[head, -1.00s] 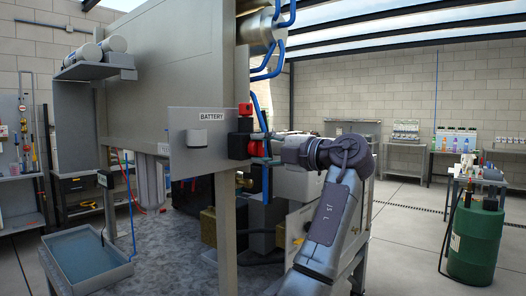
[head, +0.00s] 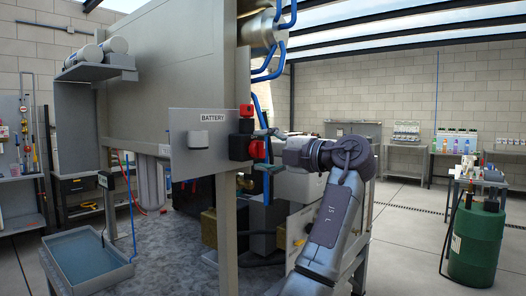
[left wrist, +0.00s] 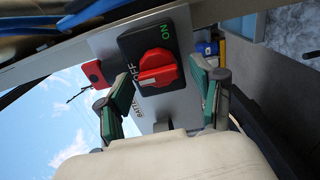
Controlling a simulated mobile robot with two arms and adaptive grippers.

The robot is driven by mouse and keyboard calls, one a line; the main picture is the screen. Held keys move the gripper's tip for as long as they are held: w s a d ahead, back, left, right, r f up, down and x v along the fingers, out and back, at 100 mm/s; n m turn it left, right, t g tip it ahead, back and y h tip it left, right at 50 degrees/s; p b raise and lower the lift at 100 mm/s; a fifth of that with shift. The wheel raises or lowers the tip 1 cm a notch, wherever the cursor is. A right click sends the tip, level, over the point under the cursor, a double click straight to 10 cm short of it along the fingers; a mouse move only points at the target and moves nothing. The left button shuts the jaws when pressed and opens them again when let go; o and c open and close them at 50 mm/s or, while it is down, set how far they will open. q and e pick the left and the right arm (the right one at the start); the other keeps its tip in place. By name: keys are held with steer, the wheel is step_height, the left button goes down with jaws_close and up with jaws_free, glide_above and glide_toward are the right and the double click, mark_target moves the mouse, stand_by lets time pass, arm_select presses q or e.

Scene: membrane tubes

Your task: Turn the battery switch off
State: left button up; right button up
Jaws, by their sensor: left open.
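The battery switch is a black block with a red rotary knob (head: 258,149) on the right edge of a grey panel labelled BATTERY. In the left wrist view, the red knob (left wrist: 157,70) sits on its black plate between green ON lettering and white OFF lettering. The knob's raised ridge runs across it, one end close to the OFF lettering. My left gripper (head: 268,149) is open just right of the knob. Its green-padded fingers (left wrist: 163,100) stand apart on either side of the knob, with gaps, and hold nothing. My right gripper is not in view.
A smaller red button (head: 246,110) sits on a black block above the switch; it also shows in the left wrist view (left wrist: 93,71). Blue hoses (head: 272,70) run down near the switch. A table post (head: 226,230) stands below the panel.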

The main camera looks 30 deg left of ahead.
arm_select(q)
steer(key=s+d, duration=0.1)
steer(key=d, duration=1)
steer(key=shift+d, duration=0.35)
steer(key=shift+w+f, duration=0.1)
